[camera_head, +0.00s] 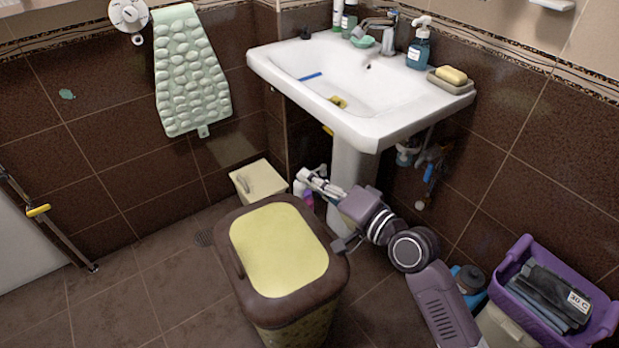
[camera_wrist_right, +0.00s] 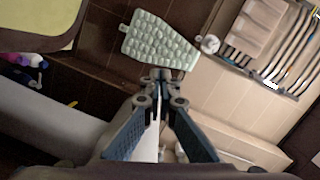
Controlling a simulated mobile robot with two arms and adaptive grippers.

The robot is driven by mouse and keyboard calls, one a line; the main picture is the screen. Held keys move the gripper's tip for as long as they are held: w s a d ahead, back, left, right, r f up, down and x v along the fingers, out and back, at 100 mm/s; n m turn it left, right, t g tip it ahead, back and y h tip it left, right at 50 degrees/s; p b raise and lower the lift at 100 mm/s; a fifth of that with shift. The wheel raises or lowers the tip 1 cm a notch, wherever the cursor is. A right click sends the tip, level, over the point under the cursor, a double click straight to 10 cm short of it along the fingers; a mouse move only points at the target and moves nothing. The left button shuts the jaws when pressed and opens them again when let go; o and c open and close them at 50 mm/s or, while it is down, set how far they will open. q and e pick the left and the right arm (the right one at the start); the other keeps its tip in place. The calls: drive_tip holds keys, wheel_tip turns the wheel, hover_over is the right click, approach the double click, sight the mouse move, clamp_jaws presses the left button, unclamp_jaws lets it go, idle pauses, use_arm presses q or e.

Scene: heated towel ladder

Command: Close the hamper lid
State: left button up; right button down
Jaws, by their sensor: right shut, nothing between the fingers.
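The hamper (camera_head: 292,318) stands on the floor in the middle of the head view, below the sink. Its lid (camera_head: 279,250), a yellow panel in a brown rim, lies over the top and looks down flat; I see no opening. A corner of the lid also shows at the upper left of the right wrist view (camera_wrist_right: 35,18). My right gripper (camera_head: 308,176) is beside the hamper's far right corner, in front of the sink pedestal, apart from the lid. In the right wrist view its fingers (camera_wrist_right: 160,76) meet and hold nothing. My left gripper is out of view.
The white sink (camera_head: 400,128) overhangs my right gripper. A small cream bin (camera_head: 262,181) stands behind the hamper, with bottles (camera_head: 307,200) nearby. A purple basket (camera_head: 602,318) of dark cloth is at the lower right. The floor left of the hamper is clear.

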drive_tip(key=v, duration=1.2)
drive_tip(key=shift+a, duration=0.15)
